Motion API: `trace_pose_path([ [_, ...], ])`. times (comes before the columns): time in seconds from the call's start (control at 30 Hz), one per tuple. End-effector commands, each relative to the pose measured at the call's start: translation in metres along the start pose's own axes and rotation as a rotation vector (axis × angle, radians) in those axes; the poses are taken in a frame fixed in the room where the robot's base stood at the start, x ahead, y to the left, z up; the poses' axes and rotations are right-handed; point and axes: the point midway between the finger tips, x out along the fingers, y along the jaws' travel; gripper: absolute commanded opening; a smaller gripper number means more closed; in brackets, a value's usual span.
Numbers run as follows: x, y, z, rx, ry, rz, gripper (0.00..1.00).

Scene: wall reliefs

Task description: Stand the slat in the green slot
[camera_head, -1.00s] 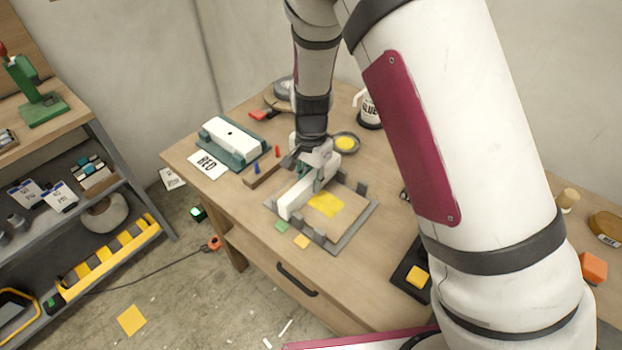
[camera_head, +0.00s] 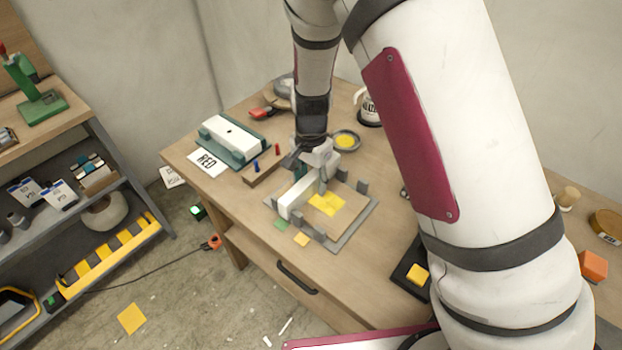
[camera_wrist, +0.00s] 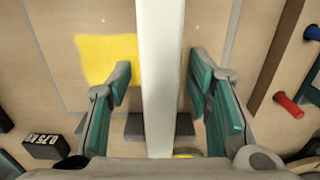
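The white slat (camera_head: 298,197) stands on edge on a board with grey edging (camera_head: 350,233), its near end between grey posts beside the green square (camera_head: 281,225). How deep it sits is hard to tell. In the wrist view the slat (camera_wrist: 161,60) runs between the fingers of my gripper (camera_wrist: 160,82). The fingers are apart, with a clear gap on each side of the slat. In the head view my gripper (camera_head: 308,165) is over the slat's far end, partly hiding it.
A yellow patch (camera_head: 326,204) marks the board, and a yellow square (camera_head: 301,240) lies by its front edge. More grey posts (camera_head: 362,187) stand on the right.

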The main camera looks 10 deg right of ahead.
Motion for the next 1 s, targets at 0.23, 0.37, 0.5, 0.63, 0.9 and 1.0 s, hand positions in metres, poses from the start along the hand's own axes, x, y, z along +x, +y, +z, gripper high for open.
trace_pose_path([
  [0.23, -0.005, 0.000, 0.000, 0.000, 0.000, -0.001, 0.46],
  [0.37, -0.021, -0.001, 0.000, -0.001, 0.001, -0.004, 0.46],
  [0.5, -0.049, -0.002, 0.000, 0.000, 0.002, -0.005, 0.46],
  [0.63, -0.076, -0.002, 0.000, -0.001, 0.001, -0.006, 0.46],
  [0.9, -0.113, -0.001, 0.000, -0.001, 0.001, -0.002, 0.46],
  [1.0, -0.118, 0.000, 0.000, -0.001, 0.000, 0.000, 0.46],
])
